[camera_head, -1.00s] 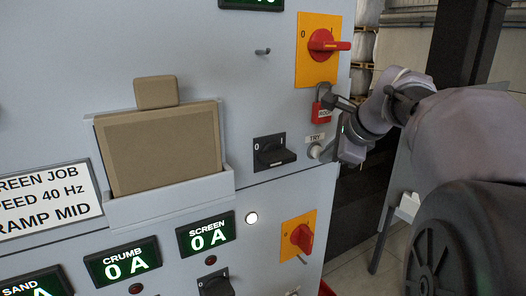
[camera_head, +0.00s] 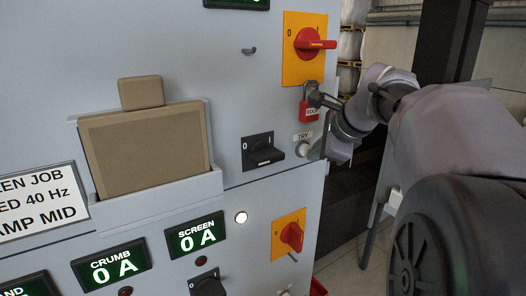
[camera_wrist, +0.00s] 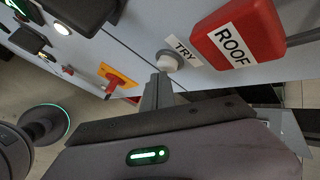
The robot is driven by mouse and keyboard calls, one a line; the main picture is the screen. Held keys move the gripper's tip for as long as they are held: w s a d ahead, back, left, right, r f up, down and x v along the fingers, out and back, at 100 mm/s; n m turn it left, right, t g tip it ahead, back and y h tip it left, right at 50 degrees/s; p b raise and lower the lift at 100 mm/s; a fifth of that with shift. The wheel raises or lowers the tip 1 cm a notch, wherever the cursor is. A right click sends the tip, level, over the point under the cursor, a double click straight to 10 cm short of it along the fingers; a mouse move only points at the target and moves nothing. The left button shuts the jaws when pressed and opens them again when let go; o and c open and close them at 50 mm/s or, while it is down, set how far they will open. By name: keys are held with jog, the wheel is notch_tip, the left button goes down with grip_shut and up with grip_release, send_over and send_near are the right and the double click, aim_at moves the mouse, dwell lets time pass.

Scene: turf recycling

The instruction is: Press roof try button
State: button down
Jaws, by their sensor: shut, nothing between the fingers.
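The roof try button (camera_head: 303,149) is a small pale round knob under a TRY label on the grey panel. It also shows in the wrist view (camera_wrist: 168,62) with its TRY label beside it. A red padlock (camera_head: 309,112) marked ROOF hangs just above it; it is large in the wrist view (camera_wrist: 238,42). My gripper (camera_head: 316,152) is at the right of the button, partly hidden by my wrist. In the wrist view its shut fingers (camera_wrist: 160,80) point at the button with their tips very close to it. I cannot tell if they touch.
A black rotary switch (camera_head: 262,151) sticks out left of the button. A red handle on a yellow plate (camera_head: 314,43) is above the padlock, and another (camera_head: 290,236) is below. A brown board stands in a tray (camera_head: 170,195) at left.

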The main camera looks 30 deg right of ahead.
jog(key=s+b, duration=0.1)
jog(key=s, duration=0.6)
jog(key=shift+d+b, duration=0.25)
jog(key=shift+b, duration=0.1)
dwell(0.4)
jog(key=s+a+f+n+g+y+b, duration=0.1)
jog(key=a+f+n+b, duration=0.3)
jog(key=a+f+b, duration=0.45)
jog(key=s+a+f+n+b, duration=0.25)
jog(key=a+f+b, duration=0.35)
jog(key=f, duration=0.5)
jog(key=s+a+f+n+g+y+b, duration=0.1)
jog(key=a+f+n+b, duration=0.3)
jog(key=a+f+b, duration=0.45)
jog(key=s+a+f+n+b, duration=0.2)
jog(key=s+f+n+b, duration=0.1)
jog(key=f, duration=0.5)
jog(key=s+a+f+n+b, duration=0.3)
jog(key=f+n+b, duration=0.1)
jog(key=f, duration=0.4)
jog(key=s+a+f+n+g+y+b, duration=0.1)
jog(key=s+a+f+n+b, duration=0.1)
jog(key=f, duration=0.6)
jog(key=shift+s+a+f+n+b, duration=0.25)
jog(key=shift+s+n+b, duration=0.4)
jog(key=shift+s+b, duration=0.35)
